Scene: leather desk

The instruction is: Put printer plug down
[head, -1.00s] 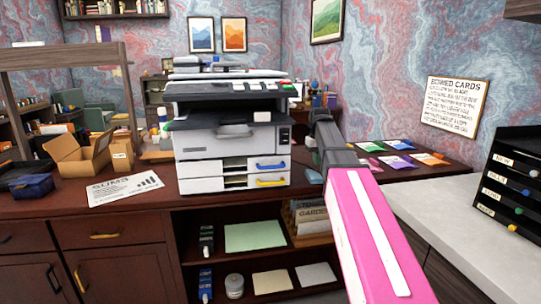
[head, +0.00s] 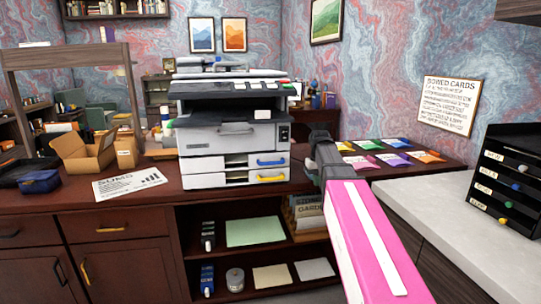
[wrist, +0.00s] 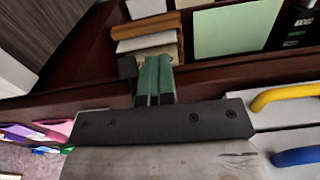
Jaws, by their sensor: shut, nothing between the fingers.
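I cannot make out a printer plug in either view. The grey and white printer (head: 232,137) stands on the dark wooden desk, with blue and yellow tray handles at its front. My gripper (head: 319,136) is at the end of my pink arm, just right of the printer in the head view and close to the desk's front edge. In the wrist view, its green-padded fingers (wrist: 154,77) are together with nothing visible held, and they overlap the wooden edge. The printer's drawer fronts (wrist: 285,115) show at the right there.
Colourful cards (head: 390,158) lie on the desk right of my gripper. An open cardboard box (head: 84,155), a blue container (head: 40,181) and a printed sheet (head: 130,184) are at the left. Open shelves (head: 283,247) sit below. A white counter (head: 440,210) with a black drawer unit (head: 508,178) is at right.

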